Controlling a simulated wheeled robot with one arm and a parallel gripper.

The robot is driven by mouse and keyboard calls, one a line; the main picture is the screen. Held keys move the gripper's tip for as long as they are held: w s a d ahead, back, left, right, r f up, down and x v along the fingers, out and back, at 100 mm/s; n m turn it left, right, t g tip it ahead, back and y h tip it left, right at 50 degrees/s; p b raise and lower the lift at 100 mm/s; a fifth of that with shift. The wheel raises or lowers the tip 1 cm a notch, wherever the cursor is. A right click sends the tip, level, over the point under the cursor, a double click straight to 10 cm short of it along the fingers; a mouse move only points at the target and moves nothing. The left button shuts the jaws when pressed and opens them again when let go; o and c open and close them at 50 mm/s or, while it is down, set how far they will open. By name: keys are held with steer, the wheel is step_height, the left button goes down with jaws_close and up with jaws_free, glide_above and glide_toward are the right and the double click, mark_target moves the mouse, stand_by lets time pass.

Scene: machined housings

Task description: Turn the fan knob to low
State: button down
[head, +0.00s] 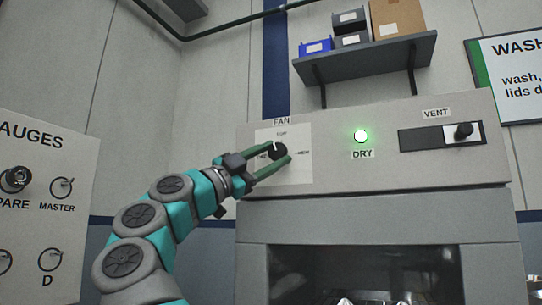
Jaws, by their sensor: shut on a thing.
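The fan knob (278,150) is a small round black knob on a pale square plate (304,133) under the FAN label, on the upper left of the grey machine's front panel. Small markings stand around the knob; the top and right ones are too blurred to read surely, and the left one is partly covered by my gripper. A light pointer mark shows near the knob's top. My gripper (277,156) reaches in from the lower left, and its two green fingers are shut on the fan knob, one above left and one below right.
A lit green DRY lamp (361,136) and a VENT slider (463,131) sit right of the knob. A shelf (370,58) with bins and a box hangs above. A gauges panel (40,200) stands at the left. The machine's dark opening (380,265) lies below.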

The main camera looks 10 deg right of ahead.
stand_by(0.8)
steer(key=shift+c, duration=1.5)
jaws_free()
steer(key=b+v, duration=0.1)
steer(key=v, duration=0.6)
steer(key=shift+a+f, duration=0.15)
steer(key=shift+a, duration=0.15)
